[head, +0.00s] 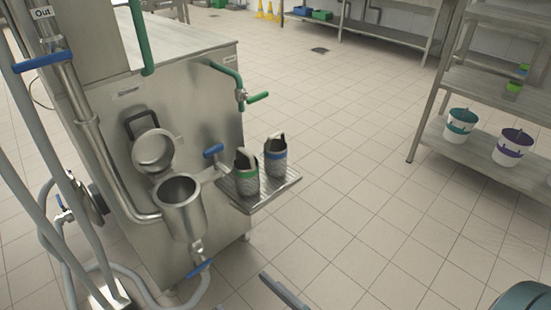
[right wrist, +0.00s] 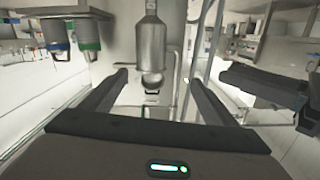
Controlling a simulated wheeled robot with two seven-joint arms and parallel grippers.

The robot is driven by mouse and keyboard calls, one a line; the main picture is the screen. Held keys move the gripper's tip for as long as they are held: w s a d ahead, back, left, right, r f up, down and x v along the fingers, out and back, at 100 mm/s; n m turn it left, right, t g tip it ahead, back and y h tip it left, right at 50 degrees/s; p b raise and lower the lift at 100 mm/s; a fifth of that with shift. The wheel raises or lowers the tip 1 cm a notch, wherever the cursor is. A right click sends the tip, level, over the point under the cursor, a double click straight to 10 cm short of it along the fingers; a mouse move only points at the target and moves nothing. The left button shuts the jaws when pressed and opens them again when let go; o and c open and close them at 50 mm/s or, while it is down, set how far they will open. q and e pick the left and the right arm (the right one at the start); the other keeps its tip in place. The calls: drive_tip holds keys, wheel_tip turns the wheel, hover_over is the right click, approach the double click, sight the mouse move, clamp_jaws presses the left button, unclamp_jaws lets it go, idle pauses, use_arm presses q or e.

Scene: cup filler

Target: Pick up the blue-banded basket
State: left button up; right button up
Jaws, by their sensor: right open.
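The blue-banded basket (head: 276,166) is a grey mesh cup with a blue band and a raised handle. It stands upright on the right part of a small metal shelf (head: 280,187). The similar green-banded basket (head: 246,180) stands left of it. My right gripper (head: 241,292) is at the bottom edge of the head view, well short of the shelf. The right wrist view is upside down; there the gripper (right wrist: 157,78) is open and empty. The blue-banded basket (right wrist: 52,33) is at its upper left, apart from the fingers. A dark part at the right may be my left gripper; its jaws are unclear.
The steel filling machine (head: 215,120) with a round metal pot (head: 181,208), pipes and blue and green valve handles stands left of the shelf. A rack (head: 485,155) with white buckets is at the right. The floor between them is clear.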

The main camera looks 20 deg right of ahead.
use_arm(q)
drive_tip(key=a+f+g+y+p, duration=0.35)
drive_tip(key=f+g+p, duration=0.25)
drive_tip(key=f+p, duration=0.9)
use_arm(e)
drive_tip(key=d+f+g+h+b, duration=0.1)
drive_tip(key=d+f+g, duration=0.15)
drive_tip(key=f, duration=0.65)
drive_tip(key=d+f+g+h+b, duration=0.1)
drive_tip(key=f+g+h, duration=0.15)
drive_tip(key=f, duration=0.55)
use_arm(q)
drive_tip(key=s+a+f+g+y+p, duration=0.1)
drive_tip(key=s+a+f+g+p, duration=0.1)
drive_tip(key=f, duration=0.5)
drive_tip(key=s+a+f+g+p, duration=0.3)
drive_tip(key=s+a+f+p, duration=0.2)
drive_tip(key=s+f+p, duration=0.1)
drive_tip(key=shift+s+a+f+n+y+p, duration=0.15)
drive_tip(key=shift+s+f+n+y+p, duration=0.25)
drive_tip(key=shift+s+f, duration=0.35)
use_arm(e)
drive_tip(key=s+d+f+g+h, duration=0.1)
drive_tip(key=s+d+f+g, duration=0.5)
drive_tip(key=s+f, duration=0.3)
wheel_tip(320, 180, down, 4)
drive_tip(key=shift+s+d+r+m+h, duration=0.15)
drive_tip(key=shift+s+d+m+h, duration=0.2)
drive_tip(key=shift+d, duration=0.3)
